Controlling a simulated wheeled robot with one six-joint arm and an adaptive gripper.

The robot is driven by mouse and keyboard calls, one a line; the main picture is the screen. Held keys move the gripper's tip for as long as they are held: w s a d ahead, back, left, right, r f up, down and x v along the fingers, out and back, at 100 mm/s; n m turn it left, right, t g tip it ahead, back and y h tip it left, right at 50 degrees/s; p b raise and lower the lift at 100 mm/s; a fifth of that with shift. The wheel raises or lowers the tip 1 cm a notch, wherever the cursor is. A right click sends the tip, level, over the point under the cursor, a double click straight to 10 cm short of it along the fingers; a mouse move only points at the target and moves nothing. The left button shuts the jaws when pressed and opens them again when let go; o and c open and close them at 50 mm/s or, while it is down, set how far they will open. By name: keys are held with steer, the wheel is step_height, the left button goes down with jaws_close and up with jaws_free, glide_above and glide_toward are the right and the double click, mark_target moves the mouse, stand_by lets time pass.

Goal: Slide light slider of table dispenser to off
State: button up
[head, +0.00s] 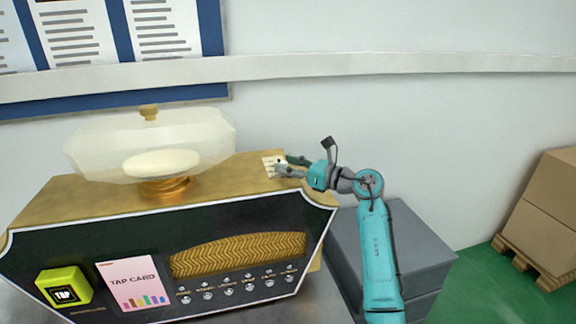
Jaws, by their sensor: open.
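The table dispenser (60,238) has a gold top and a dark front, with a clear faceted bottle (200,135) on top. A small pale panel (268,168) lies on the right end of the gold top. My gripper (280,166) is open at this panel, coming from the right. Its fingers cover part of the panel. The light slider cannot be made out, and I cannot tell whether the fingers touch anything.
The front carries a yellow tap reader (63,287), a pink card sign (134,284) and a row of small knobs (228,292). A grey box (420,240) stands right of the dispenser. Cardboard boxes (545,205) sit on a pallet at far right. A wall rail (400,66) runs behind.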

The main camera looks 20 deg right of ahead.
steer(key=v, duration=1.1)
steer(key=shift+s+d, duration=0.25)
steer(key=shift+s, duration=0.05)
steer(key=s+a+f+m+t, duration=0.2)
steer(key=s+a+f+m, duration=0.25)
steer(key=s, duration=0.25)
steer(key=s+a+f+m+t+y, duration=0.1)
steer(key=s+a+f+m+t, duration=0.15)
steer(key=s+f+m, duration=0.45)
steer(key=s+a+f+m+t, duration=0.2)
steer(key=s+a+m, duration=0.2)
steer(key=s, duration=0.4)
steer(key=s+f+m+g+h, duration=0.1)
steer(key=s+f+m+h, duration=0.2)
steer(key=s+m, duration=0.6)
steer(key=s+d+f+m+g+h, duration=0.1)
steer(key=s+f+m+h, duration=0.3)
steer(key=s+m, duration=0.6)
steer(key=s+d+f+m+g+h, duration=0.1)
steer(key=s+f+m+g+h, duration=0.1)
steer(key=s+m+h, duration=0.4)
steer(key=shift+s+d+f+m+h, duration=0.2)
steer(key=shift+s+f+m+h, duration=0.35)
steer(key=shift+s+m, duration=3.2)
steer(key=s+n, duration=0.3)
steer(key=shift+f+g, duration=0.15)
steer(key=shift+g, duration=0.1)
